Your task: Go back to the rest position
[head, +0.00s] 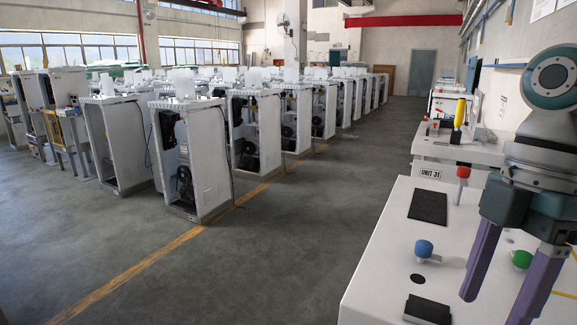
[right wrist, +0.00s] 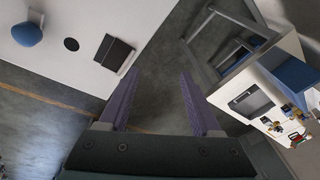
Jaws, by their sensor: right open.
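My right gripper (head: 492,308) hangs at the right edge of the head view, its two purple fingers pointing down and spread apart with nothing between them. It is in front of or above the right part of a white machine top (head: 385,285); the height gap cannot be told. In the right wrist view the open fingers (right wrist: 159,75) point over grey floor beside the edge of a white panel (right wrist: 75,75). My left gripper is in neither view.
The white top carries a blue knob (head: 423,248), a green knob (head: 521,259), a red knob (head: 463,172) and a black pad (head: 428,206). A unit labelled "UNIT 31" (head: 430,173) stands behind. Rows of white dispenser frames (head: 205,150) fill the left; open floor (head: 270,265) lies between.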

